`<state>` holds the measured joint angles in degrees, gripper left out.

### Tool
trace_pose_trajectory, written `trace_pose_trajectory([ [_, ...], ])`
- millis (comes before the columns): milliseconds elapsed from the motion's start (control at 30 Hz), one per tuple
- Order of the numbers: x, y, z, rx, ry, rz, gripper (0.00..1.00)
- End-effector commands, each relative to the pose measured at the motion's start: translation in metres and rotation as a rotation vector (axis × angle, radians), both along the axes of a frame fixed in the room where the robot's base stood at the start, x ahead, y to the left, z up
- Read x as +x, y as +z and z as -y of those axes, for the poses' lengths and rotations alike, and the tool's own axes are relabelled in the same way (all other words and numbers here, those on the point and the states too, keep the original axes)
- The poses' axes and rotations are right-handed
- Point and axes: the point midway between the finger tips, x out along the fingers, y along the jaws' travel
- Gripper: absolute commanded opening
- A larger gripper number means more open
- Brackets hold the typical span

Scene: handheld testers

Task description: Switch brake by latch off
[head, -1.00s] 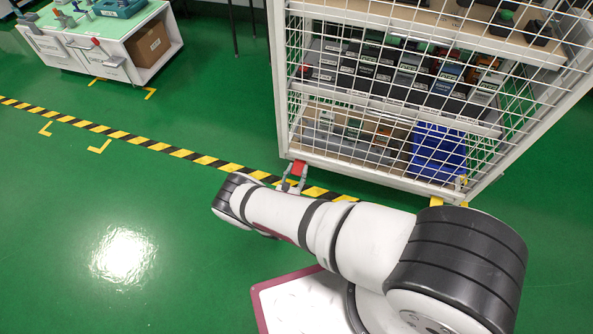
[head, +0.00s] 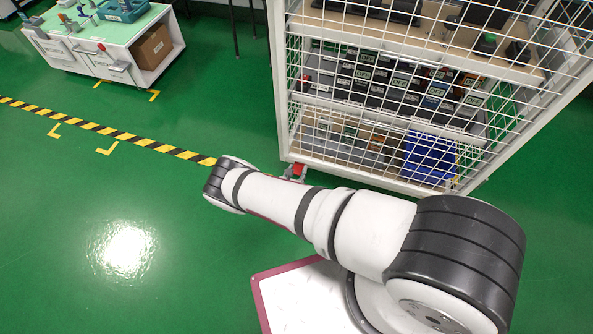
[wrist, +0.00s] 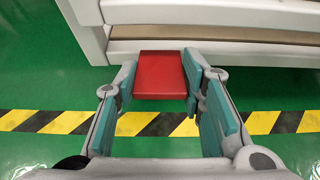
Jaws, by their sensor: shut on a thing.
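The red brake latch (wrist: 160,75) sticks out low at the edge of the white mesh cart (head: 283,100). It also shows as a small red spot at the cart's lower left corner in the head view (head: 298,169). My gripper (wrist: 159,88) is shut on the red latch, with one teal-padded finger against each side of it. In the head view my arm hides most of the gripper. The caster under the latch is mostly hidden.
Mesh cart shelves hold several labelled boxes and a blue crate (head: 429,158). A yellow-black floor stripe (head: 120,134) runs up to the cart. A white workbench (head: 100,60) with a cardboard box (head: 152,52) stands at the upper left. The green floor at left is clear.

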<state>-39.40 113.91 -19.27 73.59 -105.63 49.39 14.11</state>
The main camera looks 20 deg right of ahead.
Motion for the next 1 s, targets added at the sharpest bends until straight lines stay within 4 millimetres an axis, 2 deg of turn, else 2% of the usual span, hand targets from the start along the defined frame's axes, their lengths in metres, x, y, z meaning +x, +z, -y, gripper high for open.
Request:
trace_pose_trajectory([
  [100, 0.001, 0.001, 0.0, -0.001, 0.001, 0.002, 0.09],
  [133, 0.001, 0.001, 0.0, -0.001, 0.001, 0.002, 0.41],
  [200, 0.001, 0.001, 0.0, -0.001, 0.001, 0.002, 0.57],
  [633, -0.006, 0.003, -0.005, 0.0, 0.001, 0.001, 0.57],
  [767, -0.02, 0.012, -0.017, 0.0, 0.004, 0.0, 0.57],
  [1000, -0.056, 0.033, -0.043, -0.001, 0.003, 0.0, 0.57],
])
